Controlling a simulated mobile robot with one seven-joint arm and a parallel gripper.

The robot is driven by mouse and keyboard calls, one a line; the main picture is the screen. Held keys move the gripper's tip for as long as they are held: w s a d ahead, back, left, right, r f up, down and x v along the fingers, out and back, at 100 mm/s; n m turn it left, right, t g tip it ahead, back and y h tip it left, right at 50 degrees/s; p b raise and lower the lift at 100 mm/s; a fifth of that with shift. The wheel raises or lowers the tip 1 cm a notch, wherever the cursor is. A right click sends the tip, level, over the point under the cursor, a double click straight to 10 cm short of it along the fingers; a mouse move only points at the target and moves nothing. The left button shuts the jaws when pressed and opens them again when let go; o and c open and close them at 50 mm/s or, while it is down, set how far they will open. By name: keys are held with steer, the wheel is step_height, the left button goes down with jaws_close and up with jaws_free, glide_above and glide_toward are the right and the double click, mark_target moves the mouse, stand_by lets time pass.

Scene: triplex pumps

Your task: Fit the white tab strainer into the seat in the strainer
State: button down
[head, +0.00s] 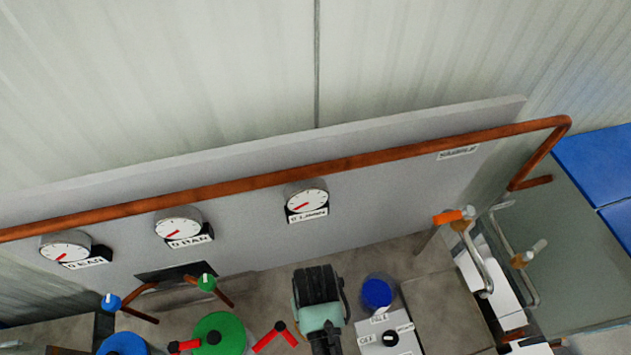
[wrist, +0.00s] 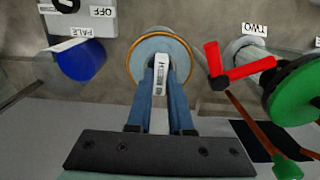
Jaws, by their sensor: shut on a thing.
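My gripper (wrist: 161,78) shows in the wrist view with its two blue fingers shut on a white tab with dark lettering, the white tab strainer (wrist: 162,66). The tab lies between the fingers, over a round pale-blue face with a brass-coloured rim (wrist: 185,50), which looks like the strainer body with the seat. The fingers and tab hide the middle of that face, so I cannot tell whether the strainer touches the seat or is inside it. In the head view my dark wrist and pale green arm (head: 310,314) stand at the bottom centre; the fingertips are hidden there.
A red handle (wrist: 238,66) and a green wheel (wrist: 296,92) are right of the fingers in the wrist view. A blue cup (wrist: 82,60) labelled PALE stands left. In the head view, a grey panel with gauges (head: 306,196) and a copper pipe (head: 330,163) lies behind.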

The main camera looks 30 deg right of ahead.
steer(key=shift+f, duration=2.5)
steer(key=shift+f, duration=0.15)
steer(key=c, duration=0.8)
jaws_free()
step_height(320, 180, up, 12)
steer(key=shift+r, duration=0.2)
